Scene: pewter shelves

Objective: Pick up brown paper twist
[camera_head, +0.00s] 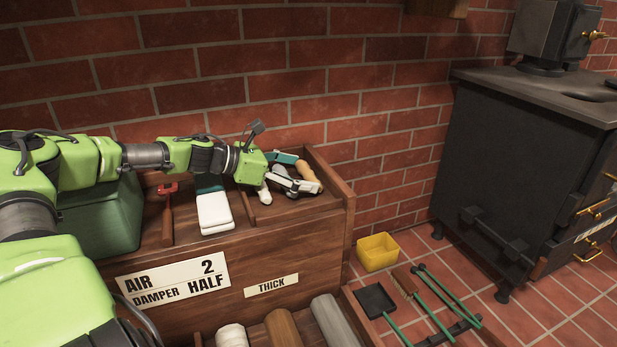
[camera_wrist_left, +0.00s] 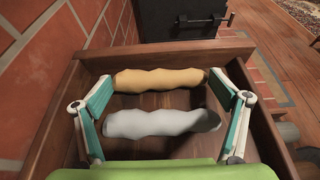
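The brown paper twist (camera_wrist_left: 158,79) is a lumpy tan roll lying across the wooden compartment in the left wrist view. It also shows in the head view (camera_head: 307,171), partly behind my gripper. A white-grey twist (camera_wrist_left: 160,122) lies parallel to it, closer to my palm; its white end (camera_head: 265,194) shows in the head view. My left gripper (camera_head: 306,177) is open over the compartment, its fingers spread toward the two ends of the twists. In the left wrist view the fingertips (camera_wrist_left: 161,78) are near the tan twist's ends; contact cannot be told. My right gripper is not in view.
Wooden walls surround the compartment (camera_head: 335,182), with a brick wall behind. White blocks (camera_head: 214,213) and a green box (camera_head: 105,222) stand left of it. Rolls (camera_head: 283,328) lie in the lower shelf. A yellow bin (camera_head: 378,252) and black stove (camera_head: 520,165) stand right.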

